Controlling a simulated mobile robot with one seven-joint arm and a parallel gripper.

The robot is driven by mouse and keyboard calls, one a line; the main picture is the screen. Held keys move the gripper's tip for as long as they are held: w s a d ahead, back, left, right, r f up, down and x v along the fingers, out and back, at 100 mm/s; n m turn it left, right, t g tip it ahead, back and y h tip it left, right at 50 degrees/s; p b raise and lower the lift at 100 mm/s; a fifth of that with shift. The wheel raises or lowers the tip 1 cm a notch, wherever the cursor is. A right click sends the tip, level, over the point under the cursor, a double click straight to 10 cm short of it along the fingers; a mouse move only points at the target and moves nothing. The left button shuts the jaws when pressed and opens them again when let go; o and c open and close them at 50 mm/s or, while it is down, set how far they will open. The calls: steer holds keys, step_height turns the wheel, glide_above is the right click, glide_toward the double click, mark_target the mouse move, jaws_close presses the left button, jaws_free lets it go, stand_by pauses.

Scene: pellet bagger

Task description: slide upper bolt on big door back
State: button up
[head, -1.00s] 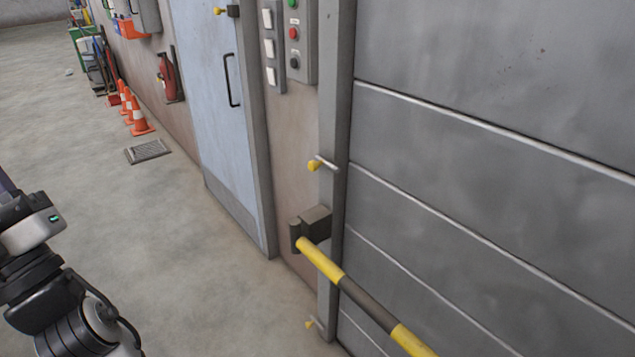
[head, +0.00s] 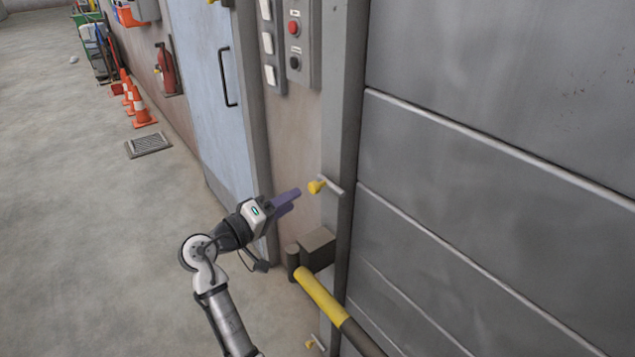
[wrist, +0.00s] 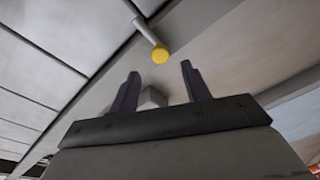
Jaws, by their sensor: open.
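The upper bolt (head: 317,186) has a yellow knob on a pale metal rod, mounted on the left frame of the big grey door (head: 490,130). My gripper (head: 296,197) is just left of the knob, its dark fingers pointing at it with a small gap. In the wrist view my gripper (wrist: 160,82) is open and empty, and the yellow knob of the upper bolt (wrist: 160,54) lies beyond the fingertips, roughly between them. A lower bolt (head: 311,344) with a yellow knob is low on the same frame.
A yellow and black barrier bar (head: 322,295) with a dark bracket (head: 316,248) juts out below the upper bolt. A control panel (head: 294,45) is on the wall above. A light blue door (head: 215,90) stands to the left. The floor at left is open.

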mark_target(311, 189)
steer(key=p+x, duration=0.2)
steer(key=x, duration=0.8)
jaws_close()
